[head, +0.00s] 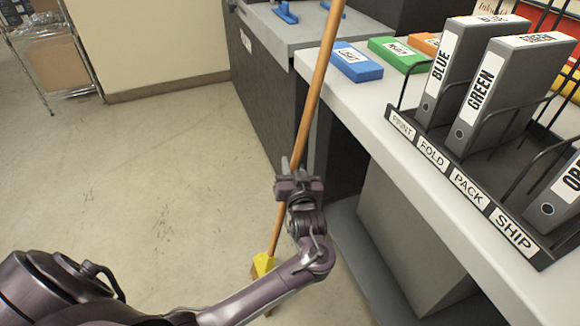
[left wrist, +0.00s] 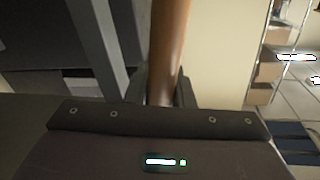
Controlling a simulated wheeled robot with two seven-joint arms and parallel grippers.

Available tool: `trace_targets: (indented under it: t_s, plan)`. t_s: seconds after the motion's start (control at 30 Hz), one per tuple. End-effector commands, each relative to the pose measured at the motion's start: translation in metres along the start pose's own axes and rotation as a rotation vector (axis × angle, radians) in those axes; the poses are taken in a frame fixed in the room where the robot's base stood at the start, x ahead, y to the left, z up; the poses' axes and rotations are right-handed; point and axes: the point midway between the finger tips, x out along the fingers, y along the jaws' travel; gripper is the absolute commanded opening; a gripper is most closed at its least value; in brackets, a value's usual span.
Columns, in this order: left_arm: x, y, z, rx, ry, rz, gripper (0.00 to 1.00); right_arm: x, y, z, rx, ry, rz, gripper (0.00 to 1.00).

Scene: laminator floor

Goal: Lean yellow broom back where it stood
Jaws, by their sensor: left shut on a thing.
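The yellow broom has a long orange-brown wooden handle (head: 317,90) and a yellow head (head: 263,264) low down near the floor. It stands tilted, with its top to the upper right in the head view, passing in front of the grey cabinet and counter. My left gripper (head: 291,168) is shut on the handle at its lower middle. The handle also shows between the fingers in the left wrist view (left wrist: 168,50). The broom's lower end is partly hidden by my left arm, so I cannot tell whether it touches the floor. My right gripper is not in view.
A white counter (head: 400,150) on the right holds a black rack (head: 462,180) with grey binders (head: 480,85), and blue (head: 355,62) and green (head: 397,52) boxes. A wire shelf (head: 50,55) stands at the back left. The floor (head: 150,160) at left is clear.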

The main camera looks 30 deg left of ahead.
Motion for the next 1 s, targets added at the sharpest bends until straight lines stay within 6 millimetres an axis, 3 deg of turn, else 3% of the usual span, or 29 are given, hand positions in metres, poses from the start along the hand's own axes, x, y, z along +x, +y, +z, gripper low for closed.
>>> trace_targets:
  t_s: [0.57, 0.97, 1.0]
  plan:
    - [0.004, 0.017, -0.006, -0.006, 0.005, 0.0, 0.0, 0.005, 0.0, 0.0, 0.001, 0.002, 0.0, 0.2]
    - [0.004, 0.016, -0.006, -0.004, 0.005, 0.0, 0.0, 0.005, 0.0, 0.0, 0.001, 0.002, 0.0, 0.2]
    - [0.004, 0.016, -0.006, -0.004, 0.004, 0.0, 0.24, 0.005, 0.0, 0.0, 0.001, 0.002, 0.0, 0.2]
